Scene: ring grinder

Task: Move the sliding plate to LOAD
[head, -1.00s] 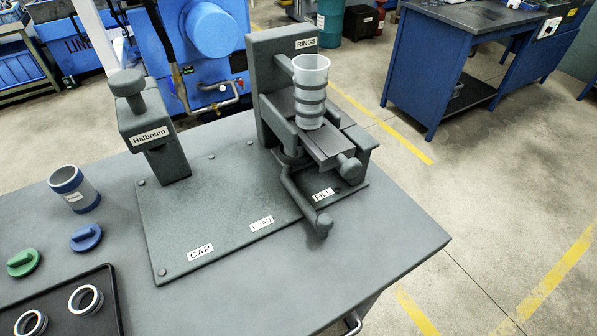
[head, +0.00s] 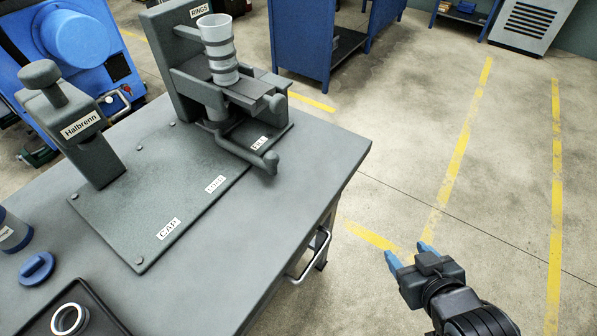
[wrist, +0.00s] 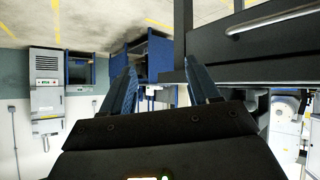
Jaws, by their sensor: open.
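The grey grinder (head: 185,65) stands on a base plate (head: 130,205) marked CAP, LOAD and FILL. A clear ringed cup (head: 217,50) sits in it below the RINGS sign. The sliding plate seems to be the low part (head: 245,125) at the FILL end under the cup, mostly hidden. A bent handle (head: 250,152) with a round end reaches out past the FILL label. The LOAD label (head: 215,184) lies between CAP and FILL. My gripper (head: 408,254) is open and empty, off the bench to the right. Its blue fingers also show in the wrist view (wrist: 160,75).
The bench (head: 310,170) has a front edge with a rail handle (head: 305,268) below it. A press post marked Halbrenn (head: 75,125), a blue cap (head: 37,268) and a black tray (head: 85,310) are at the left. The floor around my gripper is clear.

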